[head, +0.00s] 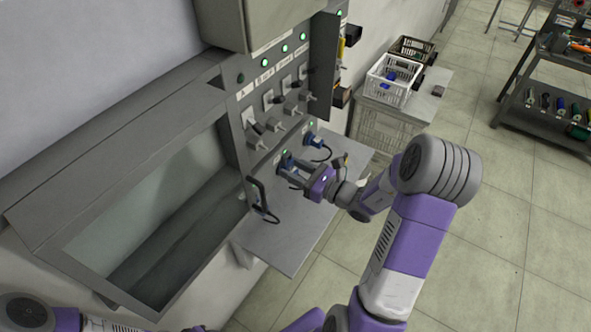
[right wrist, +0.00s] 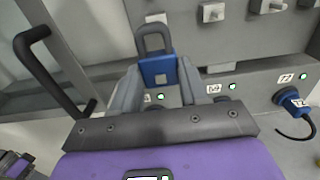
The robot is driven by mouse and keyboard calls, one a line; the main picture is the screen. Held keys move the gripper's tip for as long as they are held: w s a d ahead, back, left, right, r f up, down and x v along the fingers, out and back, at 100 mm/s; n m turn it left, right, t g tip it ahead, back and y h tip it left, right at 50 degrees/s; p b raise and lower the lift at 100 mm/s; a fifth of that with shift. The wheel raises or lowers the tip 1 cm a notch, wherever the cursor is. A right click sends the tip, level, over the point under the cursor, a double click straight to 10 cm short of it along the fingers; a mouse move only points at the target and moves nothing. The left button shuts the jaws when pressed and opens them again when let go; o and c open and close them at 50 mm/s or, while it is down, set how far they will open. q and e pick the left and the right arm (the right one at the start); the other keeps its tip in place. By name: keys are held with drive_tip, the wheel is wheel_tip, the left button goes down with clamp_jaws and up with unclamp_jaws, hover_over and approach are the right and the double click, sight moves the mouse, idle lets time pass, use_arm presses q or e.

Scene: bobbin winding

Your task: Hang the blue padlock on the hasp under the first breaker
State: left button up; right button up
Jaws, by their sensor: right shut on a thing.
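The blue padlock (right wrist: 158,70) is between the fingers of my right gripper (right wrist: 158,92), its grey shackle pointing up toward the panel. In the head view my right gripper (head: 293,176) is just in front of the lower panel, with blue showing at its tips. The leftmost breaker (head: 251,117) has a grey hasp-like fitting (head: 256,139) below it. In the right wrist view a pale fitting (right wrist: 155,19) lies just beyond the shackle top; contact cannot be told. My left gripper is not visible.
A grey shelf (head: 278,245) juts out below the panel. A black upright handle (head: 258,194) stands left of my right gripper. A blue plug with cable (right wrist: 291,100) is on the right. A white basket (head: 391,82) stands on a side table.

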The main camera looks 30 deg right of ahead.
drive_tip(key=shift+w, duration=0.1)
drive_tip(key=shift+b+x, duration=0.5)
drive_tip(key=shift+x, duration=2.3)
drive_tip(key=shift+w+a, duration=0.2)
drive_tip(key=shift+w, duration=0.1)
drive_tip(key=shift+x, duration=0.8)
drive_tip(key=shift+f+b, duration=0.5)
drive_tip(key=shift+b, duration=0.2)
drive_tip(key=o, duration=1.3)
drive_tip(key=shift+c, duration=0.2)
